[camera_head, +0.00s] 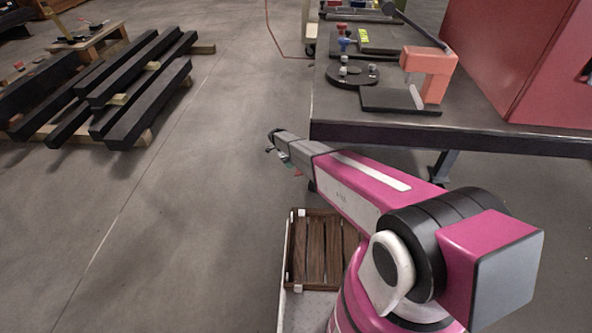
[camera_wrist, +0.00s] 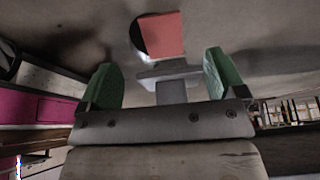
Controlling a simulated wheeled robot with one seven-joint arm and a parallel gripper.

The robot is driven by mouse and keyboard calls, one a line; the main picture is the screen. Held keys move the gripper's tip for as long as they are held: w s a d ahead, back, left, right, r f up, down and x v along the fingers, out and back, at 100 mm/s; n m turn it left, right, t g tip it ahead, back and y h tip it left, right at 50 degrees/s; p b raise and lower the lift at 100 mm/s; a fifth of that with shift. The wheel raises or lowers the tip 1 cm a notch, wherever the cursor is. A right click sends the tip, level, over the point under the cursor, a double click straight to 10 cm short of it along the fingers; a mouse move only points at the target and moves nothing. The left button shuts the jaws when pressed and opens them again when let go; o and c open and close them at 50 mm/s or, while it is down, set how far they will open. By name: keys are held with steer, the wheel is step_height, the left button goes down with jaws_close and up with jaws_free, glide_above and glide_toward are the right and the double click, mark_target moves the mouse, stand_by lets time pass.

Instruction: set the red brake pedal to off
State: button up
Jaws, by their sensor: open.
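The red brake pedal (camera_wrist: 162,35) shows in the wrist view as a flat red block at top centre. A dark round part, which looks like a wheel, shows behind its left edge. In the head view a small red bit (camera_head: 298,173) shows just below my gripper (camera_head: 279,147), beside the table's near left corner; it is too small to make out. In the wrist view my gripper (camera_wrist: 160,62) has its green fingers wide apart, with the pedal ahead between them and nothing held. I cannot tell whether the pedal is up or down.
The dark table (camera_head: 350,131) overhangs to the right of my gripper, bearing a black disc (camera_head: 345,82) and an orange bracket (camera_head: 437,80). A slatted wooden crate (camera_head: 311,250) is below. Black beams (camera_head: 147,105) lie stacked at left. Floor between is clear.

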mark_target(297, 171)
steer(key=x, duration=0.9)
steer(key=shift+r, duration=0.1)
